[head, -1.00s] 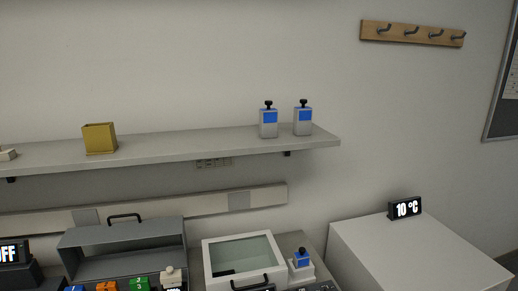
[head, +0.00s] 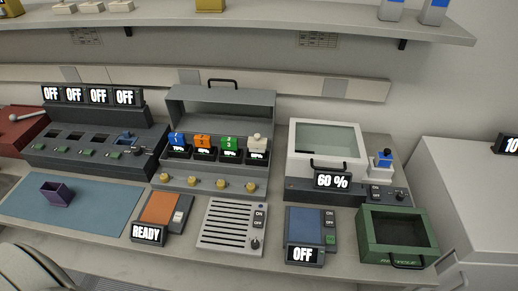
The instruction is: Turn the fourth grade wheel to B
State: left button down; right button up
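A grey open-front housing (head: 220,98) stands at the back middle of the bench in the head view. Blue (head: 177,139), orange (head: 202,141), green (head: 230,143) and white (head: 257,144) units sit in it in a row, with small percent displays below them, too small to read surely. Along its front edge runs a row of yellow knobs, probably the grade wheels; the rightmost one (head: 250,187) is below the white unit. I cannot read any grade letter on it. Neither gripper shows in the head view.
A dark station (head: 95,150) with several OFF displays stands left. In front are a blue mat (head: 100,215) with a purple cup (head: 57,193), a READY device (head: 160,210), a slotted panel (head: 230,228), an OFF device (head: 305,225) and a green bin (head: 397,240). A 60 % glass-lidded box (head: 328,145) stands right.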

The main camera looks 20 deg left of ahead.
aim_at(251, 187)
jog(key=u, duration=1.2)
jog(key=k+l+u, duration=0.4)
jog(key=k, duration=0.2)
